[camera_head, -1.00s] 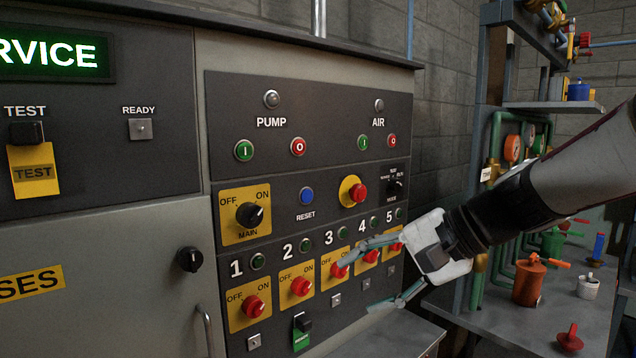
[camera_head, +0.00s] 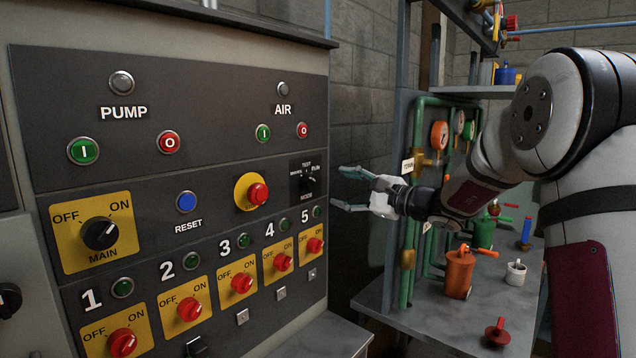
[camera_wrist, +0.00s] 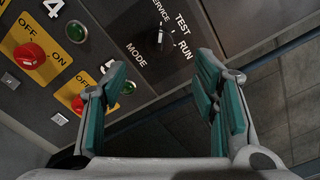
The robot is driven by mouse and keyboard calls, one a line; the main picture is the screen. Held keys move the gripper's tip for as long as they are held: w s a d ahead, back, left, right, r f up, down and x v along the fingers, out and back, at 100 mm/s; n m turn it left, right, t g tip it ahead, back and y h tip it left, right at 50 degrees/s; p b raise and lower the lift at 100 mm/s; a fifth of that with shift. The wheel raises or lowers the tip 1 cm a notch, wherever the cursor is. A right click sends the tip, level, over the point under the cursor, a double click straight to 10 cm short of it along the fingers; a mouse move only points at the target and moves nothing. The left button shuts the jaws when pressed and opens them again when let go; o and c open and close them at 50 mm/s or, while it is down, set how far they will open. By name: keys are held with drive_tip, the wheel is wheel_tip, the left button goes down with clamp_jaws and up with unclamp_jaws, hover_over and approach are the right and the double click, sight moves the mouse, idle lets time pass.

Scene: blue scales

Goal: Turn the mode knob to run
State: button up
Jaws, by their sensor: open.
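The mode knob (camera_head: 307,183) is a small black knob at the right end of the control panel, with SERVICE, TEST and RUN printed around it and MODE below. In the wrist view the mode knob (camera_wrist: 160,40) sits ahead of and between the two fingers, apart from them; its white mark appears to point near TEST, though its exact setting is hard to tell. My gripper (camera_head: 350,188) is open and empty, just right of the knob. In the wrist view the teal-padded fingers of my gripper (camera_wrist: 160,95) are spread wide, with nothing between the pads.
A yellow-backed red button (camera_head: 257,194) is left of the knob. Numbered red switches, including number 5 (camera_head: 315,245), run below. A bench (camera_head: 420,325) with a red-orange canister (camera_head: 459,273) and green pipes (camera_head: 415,150) stands at the right.

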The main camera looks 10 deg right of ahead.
sight(316, 182)
drive_tip(key=x, duration=0.9)
drive_tip(key=shift+a+p, duration=0.1)
drive_tip(key=shift+p, duration=0.2)
drive_tip(key=c, duration=1.2)
